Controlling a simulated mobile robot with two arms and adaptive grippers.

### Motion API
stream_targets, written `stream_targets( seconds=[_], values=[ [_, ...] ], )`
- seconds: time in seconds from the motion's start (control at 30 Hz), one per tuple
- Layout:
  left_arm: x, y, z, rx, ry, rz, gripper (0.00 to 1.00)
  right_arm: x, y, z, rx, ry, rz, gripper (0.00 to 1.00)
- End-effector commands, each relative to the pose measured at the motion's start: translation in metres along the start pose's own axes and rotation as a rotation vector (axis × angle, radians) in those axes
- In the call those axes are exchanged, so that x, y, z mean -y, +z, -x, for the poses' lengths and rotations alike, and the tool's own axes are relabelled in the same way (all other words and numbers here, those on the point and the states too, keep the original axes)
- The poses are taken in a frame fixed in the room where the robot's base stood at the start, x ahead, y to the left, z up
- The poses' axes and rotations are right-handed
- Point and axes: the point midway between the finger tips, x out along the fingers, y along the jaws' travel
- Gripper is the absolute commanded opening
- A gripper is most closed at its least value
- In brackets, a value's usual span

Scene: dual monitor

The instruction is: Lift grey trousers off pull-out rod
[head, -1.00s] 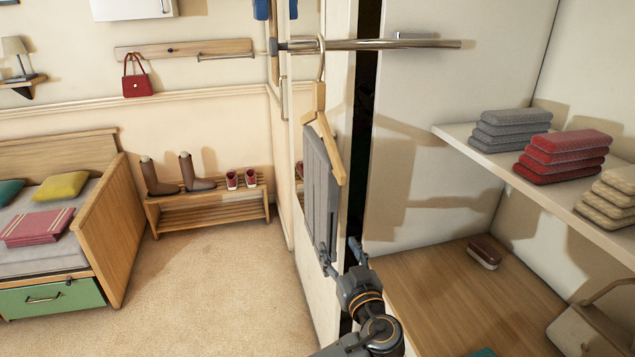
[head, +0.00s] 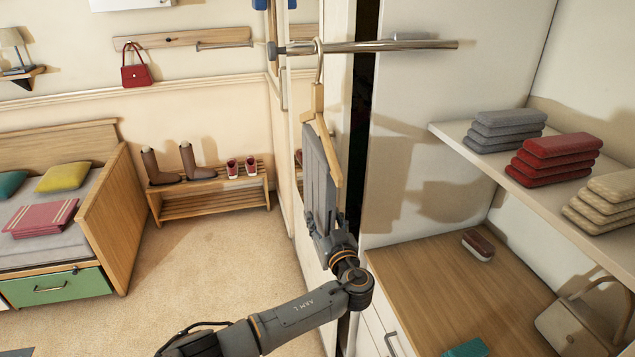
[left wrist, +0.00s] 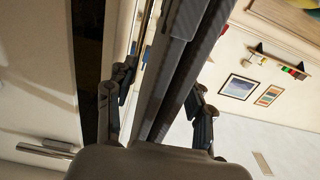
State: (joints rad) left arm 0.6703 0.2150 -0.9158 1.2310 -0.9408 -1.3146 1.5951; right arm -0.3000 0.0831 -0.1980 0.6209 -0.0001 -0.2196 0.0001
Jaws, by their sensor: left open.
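The grey trousers (head: 318,178) hang folded on a wooden hanger (head: 319,105), whose hook goes over the metal pull-out rod (head: 385,46). My left gripper (head: 325,228) is at the lower part of the trousers in the head view, and its arm hides some of the lower end. In the left wrist view the grey trousers (left wrist: 172,75) run between the two spread fingers of my left gripper (left wrist: 160,82). The jaws are open, with the cloth between them. My right gripper is not in view.
The white wardrobe panel stands close behind the trousers. At right, a shelf (head: 490,165) holds folded grey, red and beige stacks. Below is a wooden surface (head: 420,275) with a brush (head: 478,245) and a bag. Open carpet (head: 210,265) lies at left.

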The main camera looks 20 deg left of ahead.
Motion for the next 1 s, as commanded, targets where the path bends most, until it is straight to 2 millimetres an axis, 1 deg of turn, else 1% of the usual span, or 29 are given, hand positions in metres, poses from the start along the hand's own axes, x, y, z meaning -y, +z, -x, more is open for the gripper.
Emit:
stream_targets(
  seconds=[0.03, 0.07, 0.1, 0.17, 0.2, 0.27, 0.3, 0.73, 0.87, 1.0],
  values=[
    [0.0, 0.0, 0.0, 0.0, 0.0, 0.0, 0.53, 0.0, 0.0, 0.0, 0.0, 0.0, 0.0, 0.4],
    [0.0, 0.0, 0.0, 0.0, 0.0, 0.0, 0.49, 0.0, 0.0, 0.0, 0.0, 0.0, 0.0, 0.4],
    [0.0, 0.0, 0.0, 0.0, 0.0, 0.0, 0.41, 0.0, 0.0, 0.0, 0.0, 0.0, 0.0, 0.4],
    [0.0, 0.0, 0.0, 0.0, 0.0, 0.0, 0.28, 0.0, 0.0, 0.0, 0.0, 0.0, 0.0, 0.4],
    [0.0, 0.0, 0.0, 0.0, 0.0, 0.0, 0.2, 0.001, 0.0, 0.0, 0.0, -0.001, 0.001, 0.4],
    [0.0, 0.0, 0.001, 0.001, 0.0, 0.0, 0.08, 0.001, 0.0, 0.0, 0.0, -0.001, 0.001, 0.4],
    [0.0, 0.0, 0.001, 0.001, 0.0, 0.0, 0.0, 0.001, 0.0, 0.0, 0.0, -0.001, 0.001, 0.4],
    [-0.001, -0.004, 0.001, -0.001, 0.001, 0.004, 0.0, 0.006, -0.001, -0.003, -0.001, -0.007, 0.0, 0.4],
    [-0.001, -0.012, 0.001, -0.002, 0.001, 0.005, 0.0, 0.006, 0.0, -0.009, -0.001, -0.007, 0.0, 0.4],
    [-0.001, -0.029, 0.001, -0.002, 0.001, 0.008, 0.0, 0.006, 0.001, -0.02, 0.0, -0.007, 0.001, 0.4]
  ],
)
